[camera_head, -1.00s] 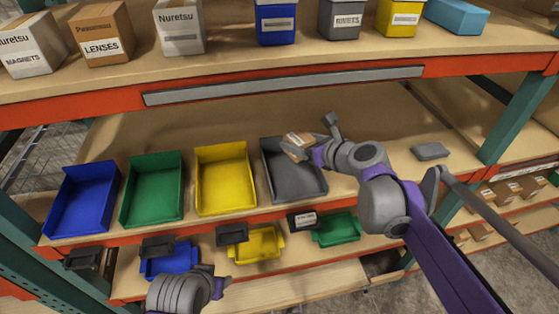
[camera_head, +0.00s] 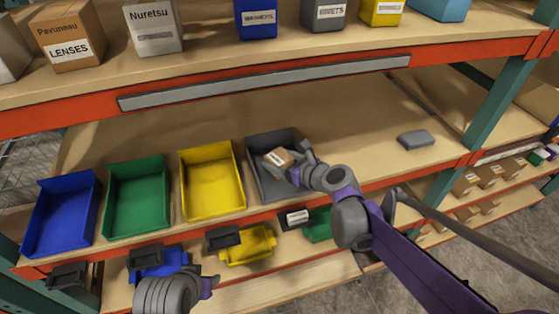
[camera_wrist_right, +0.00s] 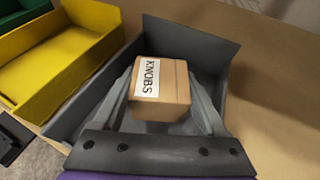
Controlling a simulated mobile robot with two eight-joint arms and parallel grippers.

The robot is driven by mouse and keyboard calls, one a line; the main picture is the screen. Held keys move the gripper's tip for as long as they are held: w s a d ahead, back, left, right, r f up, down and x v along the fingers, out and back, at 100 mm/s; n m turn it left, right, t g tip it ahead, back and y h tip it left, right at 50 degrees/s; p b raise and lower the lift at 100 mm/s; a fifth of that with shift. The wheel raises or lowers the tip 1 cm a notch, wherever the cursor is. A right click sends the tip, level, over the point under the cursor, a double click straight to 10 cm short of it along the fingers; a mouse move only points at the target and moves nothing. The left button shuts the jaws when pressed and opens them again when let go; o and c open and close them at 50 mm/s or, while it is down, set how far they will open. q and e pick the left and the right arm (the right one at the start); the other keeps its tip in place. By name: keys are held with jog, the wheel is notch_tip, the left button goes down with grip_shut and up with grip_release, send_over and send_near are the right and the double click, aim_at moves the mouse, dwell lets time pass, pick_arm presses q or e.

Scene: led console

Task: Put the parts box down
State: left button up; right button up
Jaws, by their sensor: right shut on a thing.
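The parts box (camera_head: 277,158) is a small brown carton. In the right wrist view the parts box (camera_wrist_right: 160,88) shows a white label reading KNOBS. My right gripper (camera_head: 287,160) is shut on it, with one finger on each side in the right wrist view (camera_wrist_right: 165,100). The box is over or inside the grey bin (camera_head: 264,185); whether it touches the bin floor I cannot tell. The grey bin's walls surround it in the right wrist view (camera_wrist_right: 226,50). My left gripper (camera_head: 207,287) is low at the front; its jaw state is not clear.
Yellow (camera_head: 212,182), green (camera_head: 138,198) and blue (camera_head: 61,215) bins stand in a row left of the grey bin. A grey block (camera_head: 416,139) lies at the right of the same shelf. Between them the shelf is clear. Boxes stand on the upper shelf.

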jog(key=shift+f, duration=0.1)
jog(key=shift+f, duration=0.1)
jog(key=o, duration=1.4)
jog(key=shift+c, duration=0.2)
jog(key=v, duration=1.2)
jog(key=s+d+f+n+g+h, duration=0.2)
jog(key=s+d+f+n+h, duration=0.2)
jog(key=s+f+n, duration=0.3)
jog(key=s+d+f+n+g+h, duration=0.2)
jog(key=s+d+f+n+h, duration=0.2)
jog(key=s+n, duration=0.9)
jog(key=shift+s+d+f+n+g+h, duration=0.3)
jog(key=shift+d+f+n, duration=1.25)
jog(key=shift+n, duration=2.35)
